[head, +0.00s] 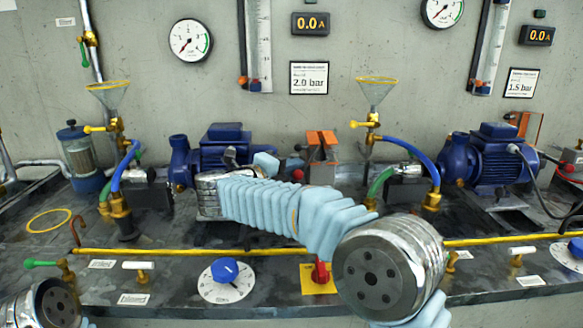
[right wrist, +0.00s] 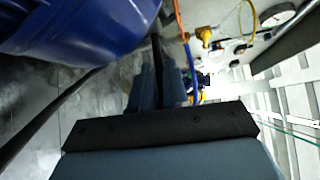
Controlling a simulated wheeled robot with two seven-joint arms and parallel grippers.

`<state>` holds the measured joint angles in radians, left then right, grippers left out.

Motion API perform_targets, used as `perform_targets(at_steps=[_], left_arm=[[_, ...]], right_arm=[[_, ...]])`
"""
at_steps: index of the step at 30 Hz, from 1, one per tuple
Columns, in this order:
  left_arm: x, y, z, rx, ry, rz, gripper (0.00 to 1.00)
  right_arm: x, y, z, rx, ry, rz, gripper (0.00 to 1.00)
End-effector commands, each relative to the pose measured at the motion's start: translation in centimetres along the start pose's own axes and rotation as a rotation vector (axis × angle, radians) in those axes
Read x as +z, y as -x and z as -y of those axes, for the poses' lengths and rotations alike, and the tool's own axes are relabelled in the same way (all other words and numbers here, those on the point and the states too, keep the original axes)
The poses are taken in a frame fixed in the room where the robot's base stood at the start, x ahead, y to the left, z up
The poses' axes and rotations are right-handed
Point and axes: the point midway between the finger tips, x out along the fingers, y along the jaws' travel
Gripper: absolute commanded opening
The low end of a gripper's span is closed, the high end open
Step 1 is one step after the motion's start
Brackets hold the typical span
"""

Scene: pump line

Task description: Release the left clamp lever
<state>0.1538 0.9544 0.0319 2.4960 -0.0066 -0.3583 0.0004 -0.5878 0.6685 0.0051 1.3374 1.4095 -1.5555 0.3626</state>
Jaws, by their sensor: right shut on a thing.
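My right arm crosses the middle of the head view, and its silver wrist is in front of the left blue pump (head: 222,148). My right gripper (head: 232,158) is at that pump's front, small and mostly hidden by the wrist. In the right wrist view its two grey-blue fingers (right wrist: 160,78) are close together, shut on a thin dark part (right wrist: 159,52) that stands between them. This may be the left clamp lever, but I cannot tell its shape or how far it is turned. My left gripper is out of view.
A hose with a brass fitting (head: 121,205) stands left of the pump. An orange clamp-like block (head: 321,145) is to its right. A yellow pipe (head: 190,252) runs along the bench front, above a blue dial knob (head: 225,270) and a red knob (head: 320,272).

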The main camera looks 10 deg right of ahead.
Motion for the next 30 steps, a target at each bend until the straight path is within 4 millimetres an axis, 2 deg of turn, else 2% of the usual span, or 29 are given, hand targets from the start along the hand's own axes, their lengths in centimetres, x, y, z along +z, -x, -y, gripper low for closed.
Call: perform_targets(at_steps=[18,19,20,30], left_arm=[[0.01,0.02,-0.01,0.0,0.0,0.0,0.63],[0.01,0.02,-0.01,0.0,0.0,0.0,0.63],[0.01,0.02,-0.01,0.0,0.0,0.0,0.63],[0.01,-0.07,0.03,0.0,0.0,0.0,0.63]], right_arm=[[0.03,0.02,0.1,-0.007,-0.008,-0.04,0.0],[0.04,0.02,0.1,-0.007,-0.008,-0.04,0.17],[0.04,0.02,0.1,-0.007,-0.008,-0.04,0.21],[0.04,0.38,0.0,-0.006,-0.007,-0.04,0.21]])
